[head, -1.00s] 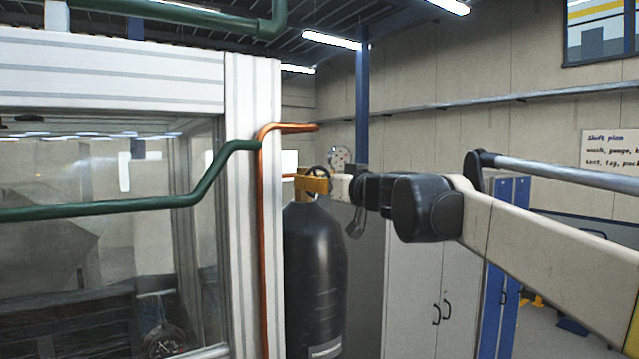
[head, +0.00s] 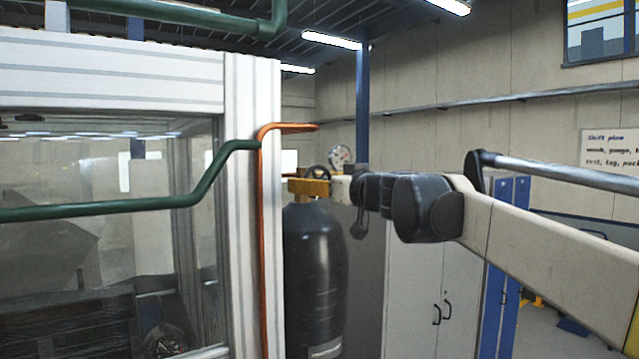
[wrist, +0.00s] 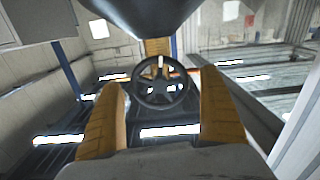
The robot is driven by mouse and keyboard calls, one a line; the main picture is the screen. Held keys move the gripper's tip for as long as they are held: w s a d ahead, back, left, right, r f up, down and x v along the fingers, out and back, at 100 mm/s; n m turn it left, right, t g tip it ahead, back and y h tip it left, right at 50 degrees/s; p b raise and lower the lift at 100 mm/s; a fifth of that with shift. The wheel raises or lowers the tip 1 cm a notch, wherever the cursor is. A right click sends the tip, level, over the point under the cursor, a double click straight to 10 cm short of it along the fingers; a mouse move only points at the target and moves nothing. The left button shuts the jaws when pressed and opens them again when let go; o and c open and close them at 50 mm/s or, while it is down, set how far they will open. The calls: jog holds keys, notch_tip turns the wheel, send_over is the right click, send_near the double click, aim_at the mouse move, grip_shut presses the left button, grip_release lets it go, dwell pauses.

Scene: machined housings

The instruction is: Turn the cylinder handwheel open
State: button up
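The cylinder (head: 315,265) is a tall black bottle standing beside the white frame post in the head view. Its dark spoked handwheel (head: 320,171) shows in part above my yellow fingers. In the wrist view the handwheel (wrist: 160,95) is seen face on, in front of a yellowish valve part (wrist: 157,47). My gripper (wrist: 163,80) is open, with one yellow finger on each side of the wheel and a visible gap to it. In the head view my gripper (head: 290,187) reaches in from the right at the cylinder's top.
A copper pipe (head: 262,220) runs up the white post (head: 240,180) just left of the cylinder. A round gauge (head: 340,157) shows behind my wrist. Grey cabinets (head: 440,285) stand behind to the right. A green pipe (head: 130,208) crosses the glazed enclosure.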

jog(key=v, duration=1.2)
